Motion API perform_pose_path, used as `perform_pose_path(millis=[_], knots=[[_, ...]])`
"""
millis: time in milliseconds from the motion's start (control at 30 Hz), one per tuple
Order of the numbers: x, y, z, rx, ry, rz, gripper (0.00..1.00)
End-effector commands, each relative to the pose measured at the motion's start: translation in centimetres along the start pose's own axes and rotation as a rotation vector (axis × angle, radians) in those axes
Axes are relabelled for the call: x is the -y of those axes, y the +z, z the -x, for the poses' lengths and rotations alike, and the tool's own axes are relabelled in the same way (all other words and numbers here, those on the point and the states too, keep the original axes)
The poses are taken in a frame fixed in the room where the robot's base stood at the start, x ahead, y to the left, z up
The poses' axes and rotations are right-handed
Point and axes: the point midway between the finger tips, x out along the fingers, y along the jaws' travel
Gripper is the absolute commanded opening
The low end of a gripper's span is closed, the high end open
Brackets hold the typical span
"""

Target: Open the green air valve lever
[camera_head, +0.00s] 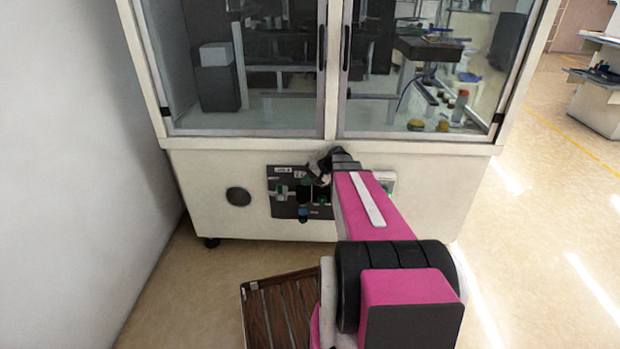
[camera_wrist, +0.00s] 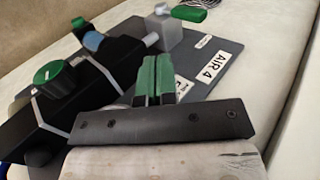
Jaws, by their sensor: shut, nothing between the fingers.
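The green air valve lever (camera_wrist: 187,14) sits on top of a light grey valve block (camera_wrist: 160,30) in the wrist view, near the upper edge. The block is mounted on a dark panel labelled AIR 4 (camera_wrist: 212,64). My gripper (camera_wrist: 157,62) is shut, its two green-tipped fingers together with nothing between them. The fingertips appear below the lever in the picture, apart from it. In the head view my gripper (camera_head: 322,165) is at the dark panel (camera_head: 290,208). My arm hides part of the panel, and I cannot tell the lever apart from other small green parts there.
A black regulator with a green round knob (camera_wrist: 55,72) lies left of my fingers in the wrist view. The panel is on the front of a cream cabinet (camera_head: 225,220) with glass doors. A slatted wooden board (camera_head: 280,310) is on the floor below. Open floor (camera_head: 530,260) lies right.

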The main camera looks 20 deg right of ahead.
Motion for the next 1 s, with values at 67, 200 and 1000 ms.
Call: perform_pose_path(millis=[67, 200, 1000], knots=[[0.0, -0.1, -1.7, 0.002, 0.000, 0.000, 0.00], [0.0, -0.1, -4.3, 0.002, 0.000, 0.000, 0.00], [2.7, 0.0, -7.9, 0.000, 0.001, 0.000, 0.00]])
